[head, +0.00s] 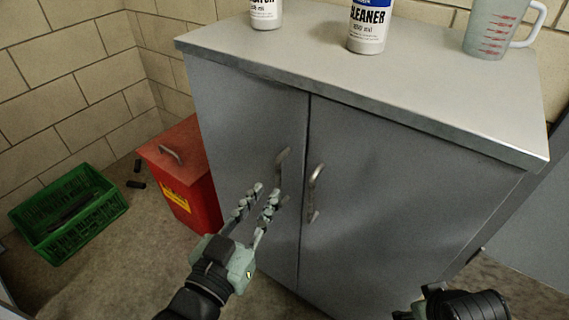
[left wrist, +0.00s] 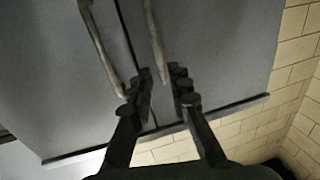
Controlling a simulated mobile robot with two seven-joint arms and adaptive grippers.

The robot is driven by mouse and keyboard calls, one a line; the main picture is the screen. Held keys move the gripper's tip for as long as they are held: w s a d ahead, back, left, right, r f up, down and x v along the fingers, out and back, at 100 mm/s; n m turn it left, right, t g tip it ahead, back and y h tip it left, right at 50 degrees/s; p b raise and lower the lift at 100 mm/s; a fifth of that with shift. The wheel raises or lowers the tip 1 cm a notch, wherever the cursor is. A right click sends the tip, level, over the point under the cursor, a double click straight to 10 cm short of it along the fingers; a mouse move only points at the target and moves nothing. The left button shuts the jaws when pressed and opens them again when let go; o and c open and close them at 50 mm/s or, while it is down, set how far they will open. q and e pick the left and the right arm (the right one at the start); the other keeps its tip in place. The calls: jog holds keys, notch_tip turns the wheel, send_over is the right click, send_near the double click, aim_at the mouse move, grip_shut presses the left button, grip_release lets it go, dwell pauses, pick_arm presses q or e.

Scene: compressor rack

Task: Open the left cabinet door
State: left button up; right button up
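The grey cabinet has a left door (head: 245,130) and a right door (head: 400,190), both shut, with a dark seam between them. The left door's bar handle (head: 282,158) stands just left of the seam; the right door's handle (head: 314,190) is just right of it. My left gripper (head: 262,192) is open in front of the left handle's lower part. In the left wrist view, the left handle (left wrist: 155,35) runs down to between the open fingertips (left wrist: 162,88); contact cannot be told. Of my right gripper (head: 412,311), only a bit shows at the bottom edge; its fingers are hidden.
Two white bottles (head: 368,28) (head: 265,14) and a measuring jug (head: 500,28) stand on the cabinet top (head: 330,65). A red bin (head: 185,175) stands close left of the cabinet, with a green crate (head: 105,210) farther left. The floor before the bin is clear.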

aim_at(277, 177)
pick_arm(q)
jog(key=x, duration=0.7)
grip_shut()
dwell(0.3)
